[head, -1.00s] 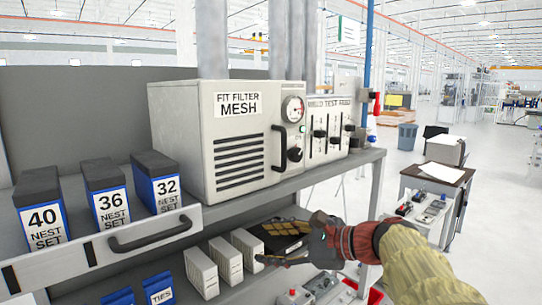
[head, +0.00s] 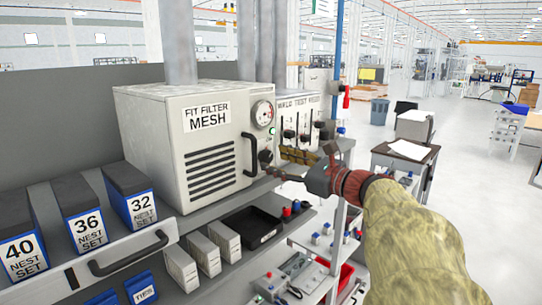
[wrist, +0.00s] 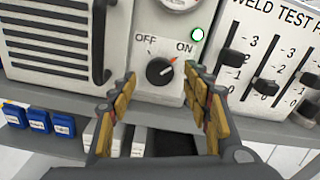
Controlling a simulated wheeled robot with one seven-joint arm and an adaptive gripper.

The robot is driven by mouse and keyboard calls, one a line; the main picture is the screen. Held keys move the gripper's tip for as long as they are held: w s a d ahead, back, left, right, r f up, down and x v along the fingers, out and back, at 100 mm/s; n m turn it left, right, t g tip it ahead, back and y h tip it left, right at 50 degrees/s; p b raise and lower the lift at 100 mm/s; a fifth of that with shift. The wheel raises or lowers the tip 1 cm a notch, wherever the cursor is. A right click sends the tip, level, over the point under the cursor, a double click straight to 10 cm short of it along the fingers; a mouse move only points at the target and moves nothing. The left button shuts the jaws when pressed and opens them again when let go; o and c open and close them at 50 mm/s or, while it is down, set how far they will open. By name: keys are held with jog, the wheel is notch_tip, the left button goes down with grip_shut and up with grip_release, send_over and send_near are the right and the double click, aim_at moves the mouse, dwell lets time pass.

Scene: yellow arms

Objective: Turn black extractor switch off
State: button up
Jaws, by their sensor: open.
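The black extractor switch (wrist: 160,71) is a round knob on the front of the white filter box, between OFF at its left and ON at its right. Its red pointer mark is toward ON, and a green light (wrist: 197,35) glows above ON. In the head view the knob (head: 265,156) shows below the gauge, close to my gripper. My gripper (wrist: 158,84) is open and empty, its yellow-padded fingers on either side of the knob and a little short of it. In the head view my gripper (head: 290,165) is in front of the box's right edge.
A black handle (head: 251,155) stands out just left of the knob. The weld test panel (wrist: 268,55) with several black sliders is close on the right. The shelf edge (wrist: 60,87) runs below the box. Numbered nest set boxes (head: 80,215) stand at the left.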

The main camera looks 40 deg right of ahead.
aim_at(265, 157)
jog(key=shift+w+a, duration=0.15)
jog(key=shift+w, duration=1.05)
jog(key=shift+c, duration=1)
jog(key=c, duration=1)
jog(key=shift+o, duration=0.2)
